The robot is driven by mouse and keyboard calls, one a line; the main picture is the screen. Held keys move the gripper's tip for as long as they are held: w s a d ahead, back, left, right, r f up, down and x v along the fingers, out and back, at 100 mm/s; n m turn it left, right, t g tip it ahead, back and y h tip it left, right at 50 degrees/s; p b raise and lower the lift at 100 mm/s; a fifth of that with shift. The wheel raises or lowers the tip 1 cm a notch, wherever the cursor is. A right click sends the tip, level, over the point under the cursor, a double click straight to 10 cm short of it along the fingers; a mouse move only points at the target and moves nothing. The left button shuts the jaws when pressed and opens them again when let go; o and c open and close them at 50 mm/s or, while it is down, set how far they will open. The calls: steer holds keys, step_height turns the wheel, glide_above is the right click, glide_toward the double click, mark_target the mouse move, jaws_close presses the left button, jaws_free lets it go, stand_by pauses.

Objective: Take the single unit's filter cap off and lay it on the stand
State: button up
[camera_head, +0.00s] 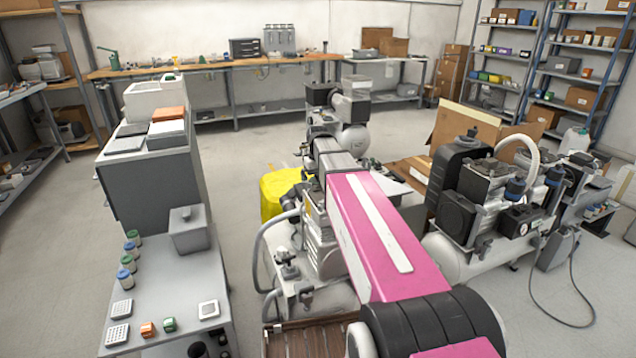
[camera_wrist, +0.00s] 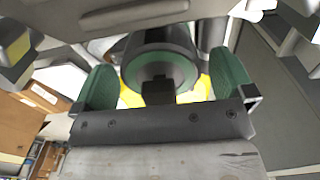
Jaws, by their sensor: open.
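My gripper (camera_wrist: 164,86) is open in the wrist view, with a green pad on each side. A dark round cap with a green ring (camera_wrist: 160,68), which looks like the filter cap, sits between the pads in the picture. A gap shows on both sides, and I cannot tell how deep it lies between them. In the head view the single unit (camera_head: 318,240) stands in the middle, partly covered by my pink arm. My gripper and the cap cannot be made out there. A grey-topped stand (camera_head: 175,283) is at the lower left.
The stand holds a grey box (camera_head: 189,230), several jars (camera_head: 125,278) along its left edge and small parts in front; its middle is bare. A twin compressor (camera_head: 480,205) stands at the right. A yellow object (camera_head: 275,196) is behind the single unit. A grey cabinet (camera_head: 150,185) stands behind the stand.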

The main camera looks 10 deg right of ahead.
steer(key=c, duration=0.9)
steer(key=shift+c, duration=0.2)
